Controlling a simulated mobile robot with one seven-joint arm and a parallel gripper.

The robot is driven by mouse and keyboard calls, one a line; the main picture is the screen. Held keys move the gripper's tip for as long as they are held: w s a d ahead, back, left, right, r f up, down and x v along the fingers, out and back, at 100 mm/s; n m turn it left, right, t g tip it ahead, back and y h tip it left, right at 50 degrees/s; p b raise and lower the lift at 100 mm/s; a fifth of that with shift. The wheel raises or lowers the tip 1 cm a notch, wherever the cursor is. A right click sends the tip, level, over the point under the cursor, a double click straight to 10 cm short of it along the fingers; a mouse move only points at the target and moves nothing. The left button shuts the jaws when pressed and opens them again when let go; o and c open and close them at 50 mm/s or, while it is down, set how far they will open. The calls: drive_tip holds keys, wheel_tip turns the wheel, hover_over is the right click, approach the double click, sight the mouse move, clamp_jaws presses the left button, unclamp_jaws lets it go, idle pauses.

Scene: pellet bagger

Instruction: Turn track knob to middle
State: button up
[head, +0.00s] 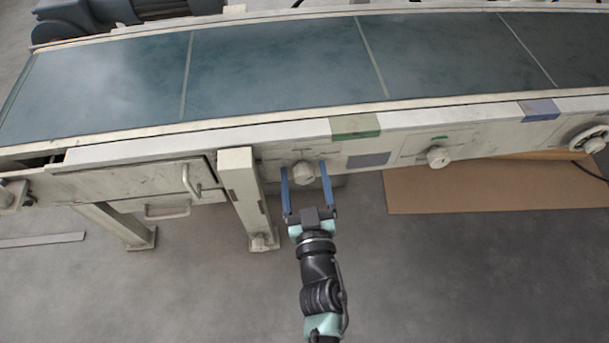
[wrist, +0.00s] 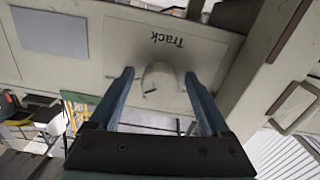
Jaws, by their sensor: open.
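My gripper (head: 305,168) is open, with one blue finger on each side of the knob. In the wrist view the fingers (wrist: 158,72) stand apart, with a gap between each finger and the knob. I cannot tell which position the knob is set to.
A second knob (head: 438,157) sits further right on the panel, and a handwheel (head: 589,139) at the far right. A support leg (head: 246,200) stands close left of my gripper. A drawer handle (head: 190,181) is further left. The floor (head: 430,270) in front is clear.

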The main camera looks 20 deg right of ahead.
clamp_jaws()
idle(0.3)
drive_tip(key=shift+n, duration=0.3)
drive_tip(key=n+b, duration=0.1)
drive_tip(key=n, duration=0.4)
drive_tip(key=shift+f, duration=0.1)
drive_tip(key=n+b, duration=0.1)
drive_tip(key=n, duration=0.4)
drive_tip(key=shift+b, duration=0.3)
drive_tip(key=shift+n, duration=0.4)
unclamp_jaws()
